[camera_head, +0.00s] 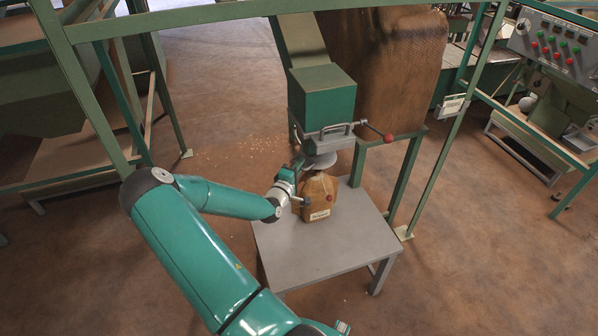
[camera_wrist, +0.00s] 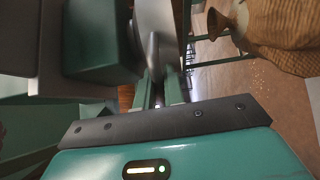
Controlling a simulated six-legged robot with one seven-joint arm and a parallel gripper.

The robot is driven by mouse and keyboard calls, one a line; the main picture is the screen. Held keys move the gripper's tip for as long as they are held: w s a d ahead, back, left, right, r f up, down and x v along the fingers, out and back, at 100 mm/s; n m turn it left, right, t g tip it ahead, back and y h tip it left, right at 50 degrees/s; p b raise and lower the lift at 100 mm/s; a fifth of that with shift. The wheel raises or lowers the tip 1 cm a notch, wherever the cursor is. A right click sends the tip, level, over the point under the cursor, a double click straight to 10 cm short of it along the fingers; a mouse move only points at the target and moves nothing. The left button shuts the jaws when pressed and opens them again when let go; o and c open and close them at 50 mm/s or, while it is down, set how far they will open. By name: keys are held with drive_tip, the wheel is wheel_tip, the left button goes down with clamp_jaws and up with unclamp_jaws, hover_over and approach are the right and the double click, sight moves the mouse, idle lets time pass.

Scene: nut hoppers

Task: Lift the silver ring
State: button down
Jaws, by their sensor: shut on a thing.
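The silver ring (camera_head: 321,161) shows in the head view as a pale flared metal piece under the green hopper box (camera_head: 322,96), just above the sack. In the wrist view a grey metal piece (camera_wrist: 152,40), which looks like the ring, runs down to between my fingers. My gripper (camera_head: 298,163) reaches it from the left and is shut on its edge. In the wrist view my fingertips (camera_wrist: 161,75) are close together around the metal. The exact contact is partly hidden. A brown sack (camera_head: 317,203) with a white label stands below on the grey table (camera_head: 300,255).
A lever with a red knob (camera_head: 388,138) sticks out to the right of the hopper. Green frame posts (camera_head: 452,115) stand around the station. The table's front is clear.

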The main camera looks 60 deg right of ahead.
drive_tip(key=shift+r, duration=0.3)
drive_tip(key=c, duration=1.8)
unclamp_jaws()
drive_tip(key=shift+a+r, duration=0.1)
drive_tip(key=shift+r, duration=0.05)
drive_tip(key=shift+f, duration=0.2)
drive_tip(key=a, duration=1.3)
drive_tip(key=shift+a+f, duration=0.3)
drive_tip(key=shift+a, duration=0.05)
